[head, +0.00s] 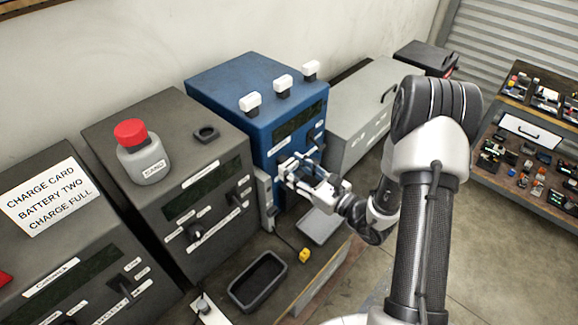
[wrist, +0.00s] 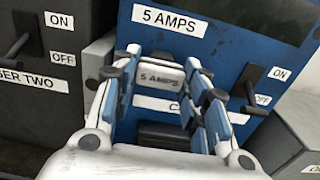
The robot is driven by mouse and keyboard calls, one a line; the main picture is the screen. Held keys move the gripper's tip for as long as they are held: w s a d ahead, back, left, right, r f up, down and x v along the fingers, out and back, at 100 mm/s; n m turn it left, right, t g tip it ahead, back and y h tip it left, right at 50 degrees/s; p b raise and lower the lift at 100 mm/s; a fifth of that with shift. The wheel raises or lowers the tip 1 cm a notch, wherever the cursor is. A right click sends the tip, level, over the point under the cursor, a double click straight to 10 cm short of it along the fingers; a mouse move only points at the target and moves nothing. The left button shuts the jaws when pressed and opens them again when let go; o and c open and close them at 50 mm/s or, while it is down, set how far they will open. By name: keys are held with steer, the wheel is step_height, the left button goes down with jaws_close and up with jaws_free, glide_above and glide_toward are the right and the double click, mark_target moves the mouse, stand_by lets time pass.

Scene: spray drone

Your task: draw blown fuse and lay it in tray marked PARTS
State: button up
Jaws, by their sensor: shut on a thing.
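My gripper (head: 304,172) is in front of the blue charger (head: 262,90). In the wrist view, the gripper (wrist: 163,68) is shut on a pale fuse (wrist: 160,76) marked 5 AMPS. The blue charger's front (wrist: 217,60) is right behind the fuse and carries its own 5 AMPS label (wrist: 168,21). I cannot tell whether the fuse is still in its seat. In the head view the fingers hide most of it. A dark, empty tray (head: 233,296) lies on the bench at front left. A flat grey tray (head: 322,228) lies below my gripper. No PARTS marking is readable.
Three white-capped pieces (head: 283,84) stand on the blue charger. A dark charger (head: 170,110) with a red-topped bottle (head: 140,160) stands to its left, and a grey box (head: 365,105) to its right. A yellow connector (head: 304,255) lies on the bench between the trays.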

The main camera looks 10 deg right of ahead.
steer(key=shift+c, duration=0.6)
steer(key=shift+v, duration=2.95)
steer(key=shift+s+a+f+m+t+h, duration=0.2)
steer(key=shift+a+m+t+h, duration=0.15)
steer(key=shift+a+h, duration=0.2)
steer(key=shift+s+a+f+m+t+h, duration=0.25)
steer(key=shift+a+m+h, duration=0.1)
steer(key=shift+a+h, duration=0.25)
steer(key=shift+y, duration=0.25)
steer(key=shift+a, duration=0.1)
